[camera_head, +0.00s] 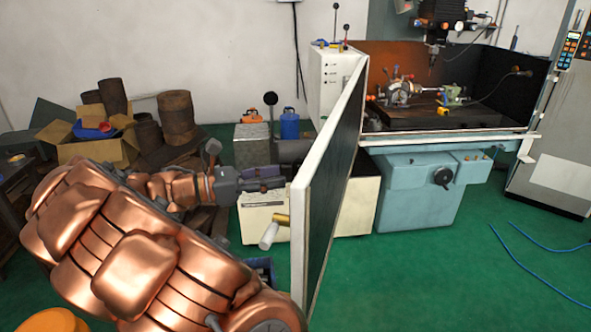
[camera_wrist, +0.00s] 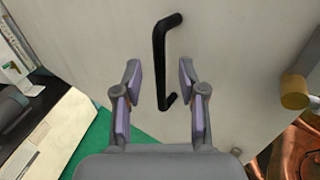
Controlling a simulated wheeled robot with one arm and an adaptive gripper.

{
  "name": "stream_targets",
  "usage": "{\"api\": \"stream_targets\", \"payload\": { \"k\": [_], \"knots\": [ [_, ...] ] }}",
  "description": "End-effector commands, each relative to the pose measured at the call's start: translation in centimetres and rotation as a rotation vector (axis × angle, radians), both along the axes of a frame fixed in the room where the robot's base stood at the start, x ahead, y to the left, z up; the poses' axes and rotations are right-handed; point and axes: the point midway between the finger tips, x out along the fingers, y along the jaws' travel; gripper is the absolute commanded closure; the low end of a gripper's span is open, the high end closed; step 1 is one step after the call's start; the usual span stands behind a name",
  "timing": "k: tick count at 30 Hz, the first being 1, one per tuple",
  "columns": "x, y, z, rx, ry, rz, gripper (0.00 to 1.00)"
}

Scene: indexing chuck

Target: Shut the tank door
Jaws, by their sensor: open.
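The tank door (camera_head: 330,190) is a tall panel with a pale frame and dark inner face. It stands swung open, jutting out from the front of the blue machine's tank (camera_head: 450,132). In the wrist view its pale outer face (camera_wrist: 235,40) fills most of the picture and carries a black bar handle (camera_wrist: 160,60). My gripper (camera_head: 268,178) is on the outer side of the door. In the wrist view my gripper (camera_wrist: 160,68) is open, its fingers to either side of the handle in the picture. I cannot tell how far the fingertips are from it.
A brass-and-grey crank (camera_head: 275,228) sticks out from the door below my gripper; its brass part (camera_wrist: 295,92) shows at right in the wrist view. Cabinets, canisters (camera_head: 290,126) and a full cardboard box (camera_head: 85,140) stand behind my arm. Green floor right of the door is clear except for blue cables (camera_head: 540,265).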

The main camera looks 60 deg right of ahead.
Motion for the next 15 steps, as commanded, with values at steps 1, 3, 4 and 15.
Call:
{"api": "stream_targets", "payload": {
  "k": [1, 3, 4, 15],
  "knots": [
    [-0.7, -0.6, 0.2, 0.000, 0.001, -0.004, 0.59],
    [-1.3, -1.5, 0.1, 0.000, 0.000, -0.002, 0.59],
    [-1.6, -1.8, 0.1, 0.000, 0.000, -0.002, 0.59],
    [-3.7, -4.2, 0.0, 0.002, -0.002, -0.001, 0.59]
  ]
}}
